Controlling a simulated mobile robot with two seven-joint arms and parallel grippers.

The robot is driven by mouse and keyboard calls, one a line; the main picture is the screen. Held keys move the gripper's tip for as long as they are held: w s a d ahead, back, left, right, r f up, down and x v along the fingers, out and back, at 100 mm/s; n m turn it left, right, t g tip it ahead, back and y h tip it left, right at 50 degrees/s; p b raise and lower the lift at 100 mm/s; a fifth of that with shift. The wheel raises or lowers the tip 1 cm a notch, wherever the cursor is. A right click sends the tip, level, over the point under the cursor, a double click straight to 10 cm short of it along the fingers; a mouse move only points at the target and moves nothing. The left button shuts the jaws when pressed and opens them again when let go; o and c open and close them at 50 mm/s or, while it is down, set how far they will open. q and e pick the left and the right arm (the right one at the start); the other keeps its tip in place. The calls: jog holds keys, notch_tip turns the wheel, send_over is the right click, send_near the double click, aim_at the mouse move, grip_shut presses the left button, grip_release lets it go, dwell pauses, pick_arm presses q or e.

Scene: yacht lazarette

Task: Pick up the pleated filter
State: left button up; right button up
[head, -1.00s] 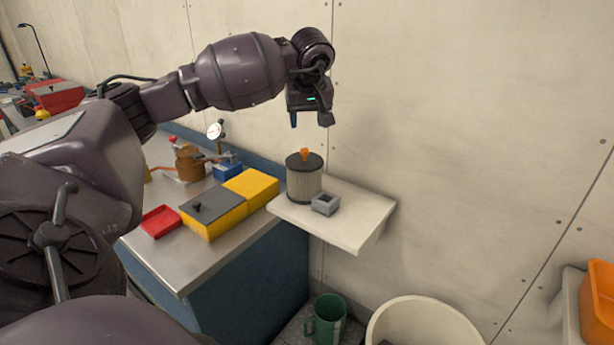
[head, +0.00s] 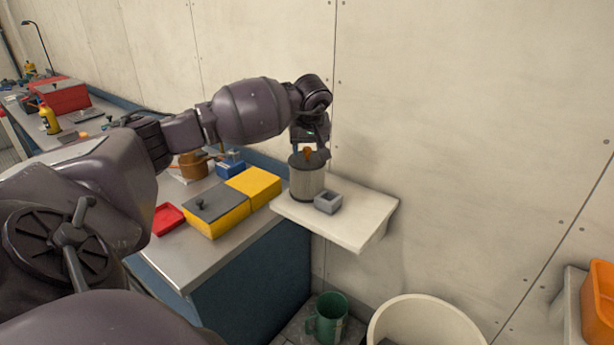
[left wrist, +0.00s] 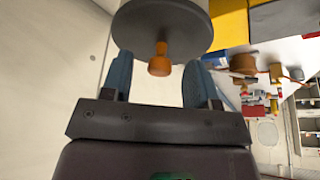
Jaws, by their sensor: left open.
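The pleated filter (head: 306,183) is an upright cylinder with pale pleated sides, a dark grey top cap and an orange knob (head: 307,154) on top. It stands on a white wall shelf (head: 355,222). My left gripper (head: 310,150) is open and right above the filter, around or just behind the knob in the head view. In the left wrist view the grey cap (left wrist: 160,28) fills the top, and the orange knob (left wrist: 160,60) lies between the two blue fingers of the left gripper (left wrist: 160,75). I cannot tell whether the fingers touch it. My right gripper is not in view.
A small grey square block (head: 328,202) sits beside the filter on the shelf. A yellow box (head: 253,187), a grey-lidded yellow box (head: 216,211) and a red tray (head: 168,218) are on the bench to the left. A green mug (head: 327,318) and a white bin (head: 425,318) are below.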

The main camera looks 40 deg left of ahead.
pick_arm(q)
jog(key=shift+f, duration=0.1)
jog(key=shift+c, duration=0.3)
jog(key=c, duration=0.9)
jog(key=shift+c, duration=0.2)
